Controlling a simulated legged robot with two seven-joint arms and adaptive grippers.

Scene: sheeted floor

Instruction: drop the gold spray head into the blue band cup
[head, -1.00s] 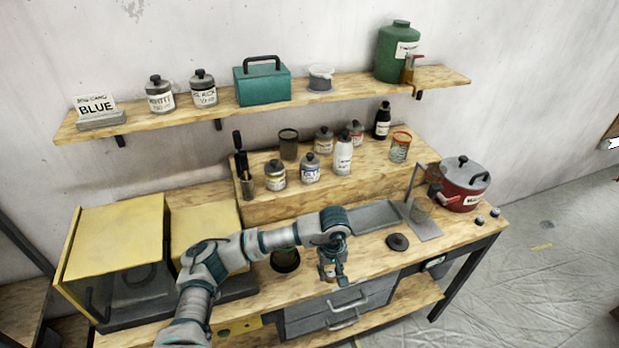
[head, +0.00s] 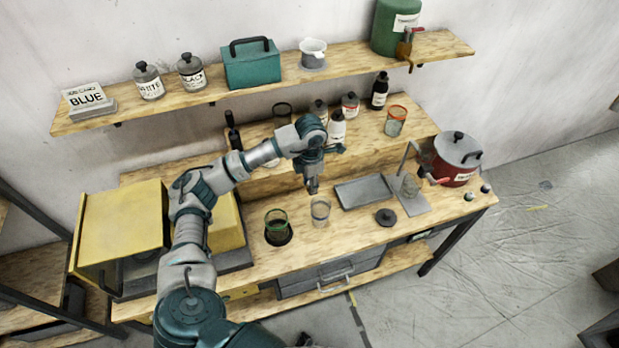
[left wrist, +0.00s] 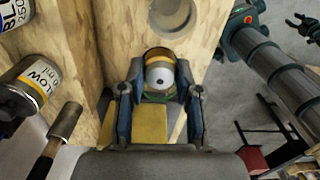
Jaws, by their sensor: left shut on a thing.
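My left gripper (head: 312,188) is shut on a small piece, the gold spray head (left wrist: 158,54), and holds it above the bench. In the left wrist view the piece shows a gold-brown part and a pale dome with a dark hole, between the two fingers. A clear cup with a faint grey-blue band (head: 320,211) stands upright just below and slightly right of the gripper, apart from it. A round cup (left wrist: 172,10) shows at the top of the left wrist view. My right gripper (left wrist: 303,24) is at that view's upper right, fingers spread, looking empty.
A green-banded cup (head: 277,226) stands left of the clear cup. An orange-banded cup (head: 396,121) is on the raised step with several bottles. A grey tray (head: 364,191), a dark lid (head: 385,217) and a red pot (head: 457,160) lie to the right.

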